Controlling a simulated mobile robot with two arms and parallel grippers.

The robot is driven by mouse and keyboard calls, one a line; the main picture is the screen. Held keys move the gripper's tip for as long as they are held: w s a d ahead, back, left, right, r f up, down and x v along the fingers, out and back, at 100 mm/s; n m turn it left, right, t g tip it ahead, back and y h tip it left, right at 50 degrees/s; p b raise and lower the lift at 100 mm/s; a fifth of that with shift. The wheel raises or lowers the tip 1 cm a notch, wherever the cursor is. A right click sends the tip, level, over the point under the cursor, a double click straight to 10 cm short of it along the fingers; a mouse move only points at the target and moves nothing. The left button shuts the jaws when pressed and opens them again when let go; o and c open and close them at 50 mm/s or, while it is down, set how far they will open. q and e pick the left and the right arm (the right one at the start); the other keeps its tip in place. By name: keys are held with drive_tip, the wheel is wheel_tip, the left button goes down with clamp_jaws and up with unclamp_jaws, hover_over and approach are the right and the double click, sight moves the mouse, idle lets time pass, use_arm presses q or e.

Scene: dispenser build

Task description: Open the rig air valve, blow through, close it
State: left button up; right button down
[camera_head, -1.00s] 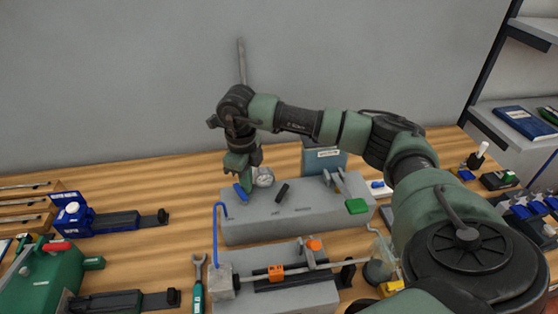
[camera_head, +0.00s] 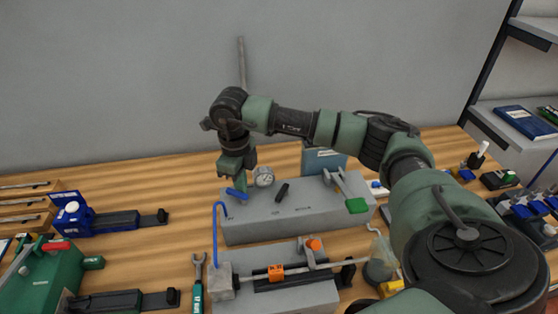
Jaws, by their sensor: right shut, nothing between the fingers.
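The rig is a long grey box (camera_head: 300,215) on the wooden bench. A bent blue tube (camera_head: 219,235) rises at the box's left end. My left gripper is not in view.
In front stands a grey fixture with an orange clamp (camera_head: 276,272). A green-handled wrench (camera_head: 198,285) lies left of it. A green machine (camera_head: 45,280) and a blue device (camera_head: 75,215) stand at left. Shelves are at right.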

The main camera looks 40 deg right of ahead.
drive_tip(key=shift+s+a+f, duration=0.1)
drive_tip(key=shift+s+a, duration=0.05)
drive_tip(key=shift+a, duration=0.2)
drive_tip(key=shift+s+a+f, duration=0.15)
drive_tip(key=shift+s+a, duration=0.05)
drive_tip(key=shift+a, duration=0.05)
drive_tip(key=shift+f, duration=0.1)
drive_tip(key=shift+w, duration=0.1)
drive_tip(key=shift+d+b, duration=0.1)
drive_tip(key=shift+b, duration=0.2)
